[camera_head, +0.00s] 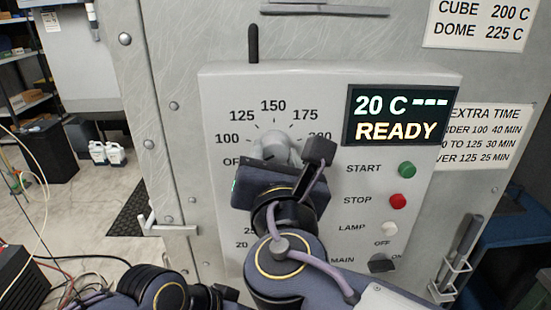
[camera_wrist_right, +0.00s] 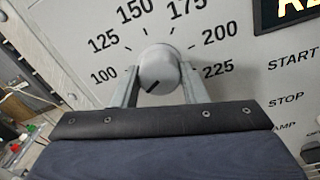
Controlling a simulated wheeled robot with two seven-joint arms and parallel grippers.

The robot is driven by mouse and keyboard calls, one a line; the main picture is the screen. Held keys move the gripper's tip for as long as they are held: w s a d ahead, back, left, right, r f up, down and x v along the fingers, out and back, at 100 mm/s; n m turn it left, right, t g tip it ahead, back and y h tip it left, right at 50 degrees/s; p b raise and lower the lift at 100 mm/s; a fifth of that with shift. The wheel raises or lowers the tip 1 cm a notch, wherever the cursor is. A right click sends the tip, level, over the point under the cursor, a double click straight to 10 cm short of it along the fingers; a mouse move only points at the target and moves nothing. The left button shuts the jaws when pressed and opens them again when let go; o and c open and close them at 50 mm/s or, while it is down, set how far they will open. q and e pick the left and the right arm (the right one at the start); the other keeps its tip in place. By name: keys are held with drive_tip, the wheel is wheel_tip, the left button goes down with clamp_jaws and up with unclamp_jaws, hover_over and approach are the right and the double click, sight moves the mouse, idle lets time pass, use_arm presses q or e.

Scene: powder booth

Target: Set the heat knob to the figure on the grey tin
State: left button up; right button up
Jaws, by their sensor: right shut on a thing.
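The grey heat knob (camera_head: 275,147) is on the control panel, inside a ring of figures. In the right wrist view the knob (camera_wrist_right: 158,66) stands between the two fingers of my right gripper (camera_wrist_right: 157,88), which is shut on it. The knob's dark pointer line is turned down and to the left, below the 100 mark. In the head view my right gripper (camera_head: 276,160) covers the lower part of the dial. The display (camera_head: 402,116) reads 20 C with dashes and READY. No grey tin shows in either view. My left gripper is not clearly in view.
Green START (camera_head: 407,169), red STOP (camera_head: 397,200) and LAMP (camera_head: 390,229) buttons and a MAIN switch (camera_head: 382,263) are right of my arm. A sign (camera_head: 482,23) reads CUBE 200 C, DOME 225 C. An extra time sign (camera_head: 486,133) hangs below it. A door handle (camera_head: 165,228) juts out left.

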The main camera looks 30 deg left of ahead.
drive_tip(key=m+b, duration=0.3)
drive_tip(key=b, duration=0.1)
drive_tip(key=m+b, duration=0.3)
drive_tip(key=b, duration=0.1)
drive_tip(key=m+b, duration=0.3)
drive_tip(key=m, duration=0.1)
drive_tip(key=shift+f+b, duration=0.3)
drive_tip(key=shift+b, duration=0.1)
drive_tip(key=m+b, duration=0.2)
drive_tip(key=m, duration=0.1)
drive_tip(key=shift+a+t+b, duration=0.1)
drive_tip(key=shift+t+b, duration=0.2)
drive_tip(key=shift+r+m+b, duration=0.15)
drive_tip(key=shift+m+b, duration=0.5)
drive_tip(key=shift+m, duration=0.65)
drive_tip(key=o, duration=1)
drive_tip(key=shift+r, duration=0.1)
